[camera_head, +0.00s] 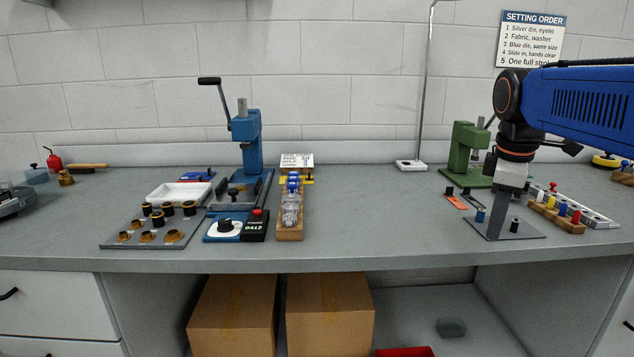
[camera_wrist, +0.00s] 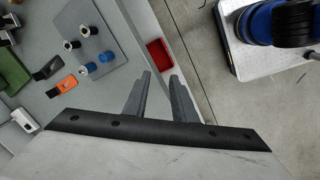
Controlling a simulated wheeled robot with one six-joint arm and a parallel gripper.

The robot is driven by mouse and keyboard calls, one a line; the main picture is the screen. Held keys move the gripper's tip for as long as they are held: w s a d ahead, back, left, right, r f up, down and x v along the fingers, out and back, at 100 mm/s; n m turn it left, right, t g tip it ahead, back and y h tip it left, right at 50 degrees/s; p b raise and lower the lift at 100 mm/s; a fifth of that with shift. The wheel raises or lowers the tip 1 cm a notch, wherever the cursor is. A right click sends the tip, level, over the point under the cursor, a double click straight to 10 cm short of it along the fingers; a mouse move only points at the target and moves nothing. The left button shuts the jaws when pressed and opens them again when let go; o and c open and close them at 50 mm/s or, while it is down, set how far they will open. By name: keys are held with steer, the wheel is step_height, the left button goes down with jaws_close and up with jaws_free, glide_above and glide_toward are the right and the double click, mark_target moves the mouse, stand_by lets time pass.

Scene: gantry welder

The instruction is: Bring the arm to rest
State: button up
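My arm reaches in from the right in the head view, its blue link level and its wrist bent down. My gripper (camera_head: 497,230) points downward there, in front of the grey die plate (camera_head: 526,232) at the right of the bench. In the wrist view my gripper (camera_wrist: 160,75) has two grey fingers with a clear gap between them and nothing in it. The fingers appear beside the bench's front edge, with the plate (camera_wrist: 93,40) and its blue and silver dies off to the left. From the head view the fingers overlap, so their height over the bench is unclear.
A green press (camera_head: 467,150) stands behind my wrist, and a wooden die rack (camera_head: 557,215) lies to its right. A blue press (camera_head: 245,140) and a wooden rack (camera_head: 290,228) stand left of centre. The bench between is clear. A red bin (camera_wrist: 160,57) sits lower down.

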steer(key=s+a+f+m+t, duration=0.1)
steer(key=s+a+f+m, duration=0.1)
steer(key=s+f, duration=0.4)
steer(key=s+a+f+m+t, duration=0.1)
steer(key=s+a+f+m, duration=0.2)
steer(key=s+f+m, duration=0.2)
steer(key=s+a+f+m+y, duration=0.1)
steer(key=s+a+f+m, duration=0.1)
steer(key=s+f+m, duration=0.2)
steer(key=s+f, duration=0.3)
steer(key=f, duration=0.1)
steer(key=shift+a+t, duration=0.2)
steer(key=shift+t, duration=0.2)
